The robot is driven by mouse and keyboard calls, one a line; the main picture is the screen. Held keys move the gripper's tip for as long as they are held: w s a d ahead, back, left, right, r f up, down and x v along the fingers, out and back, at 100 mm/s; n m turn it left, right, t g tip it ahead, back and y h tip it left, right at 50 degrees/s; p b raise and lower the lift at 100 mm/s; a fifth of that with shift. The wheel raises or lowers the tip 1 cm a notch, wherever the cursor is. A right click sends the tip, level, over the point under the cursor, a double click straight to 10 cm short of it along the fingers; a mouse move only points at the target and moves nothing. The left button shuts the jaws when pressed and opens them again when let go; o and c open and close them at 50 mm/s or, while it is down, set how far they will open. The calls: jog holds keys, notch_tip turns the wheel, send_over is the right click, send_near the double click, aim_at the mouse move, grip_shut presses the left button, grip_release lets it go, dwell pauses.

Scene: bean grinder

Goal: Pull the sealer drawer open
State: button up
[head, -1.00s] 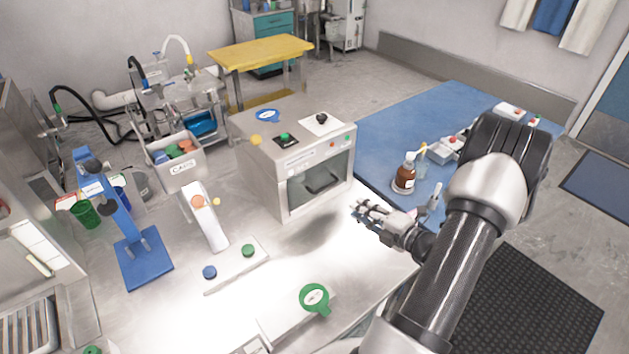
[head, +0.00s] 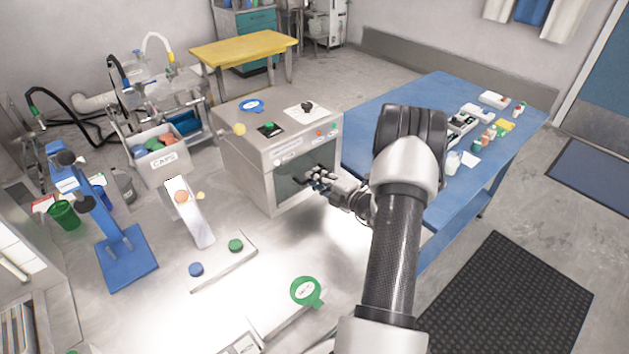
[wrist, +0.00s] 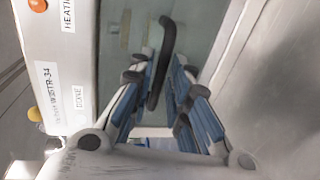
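The sealer (head: 238,150) is a grey metal box on the bench, with a dark glassy drawer front (head: 288,190) facing my arm. My gripper (head: 316,181) is at that front in the head view and hides the handle there. In the wrist view the black curved handle (wrist: 168,38) stands out against the grey-green panel (wrist: 195,35). My gripper (wrist: 161,75) is open, with blue-padded fingers on either side of the handle's lower part. A gap shows on both sides of the handle, and I cannot tell whether it lies fully between the fingertips. The drawer looks shut.
A CAPS bin (head: 165,163), a white tilted stand (head: 190,215) and a blue stand (head: 127,258) are left of the sealer. A green round piece (head: 306,291) lies on the near bench. A blue table (head: 365,130) with small items is behind my arm.

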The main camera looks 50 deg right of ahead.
jog(key=shift+x, duration=0.8)
jog(key=shift+c, duration=0.2)
grip_shut()
